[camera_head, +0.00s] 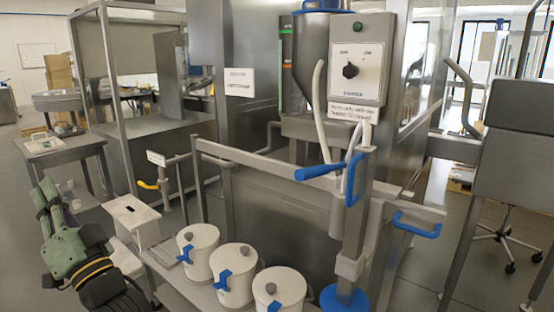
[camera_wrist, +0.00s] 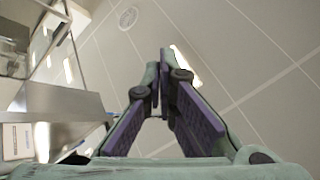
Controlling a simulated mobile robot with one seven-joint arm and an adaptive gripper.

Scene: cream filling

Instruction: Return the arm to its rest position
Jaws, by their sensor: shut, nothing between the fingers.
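My gripper (camera_head: 46,192) is at the lower left of the head view, with my green and black wrist below it. It points upward, left of the filling machine and away from the pots. In the wrist view, the two purple-padded fingers (camera_wrist: 164,75) come together at their tips, with nothing visible between them. Ceiling panels fill most of the picture behind them.
Three white lidded pots (camera_head: 233,274) with blue taps stand on a low bench. The metal filling machine (camera_head: 270,205), with its dial box (camera_head: 361,60) and blue handles, fills the middle. A side table (camera_head: 62,152) and a white stool (camera_head: 131,212) stand near my gripper.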

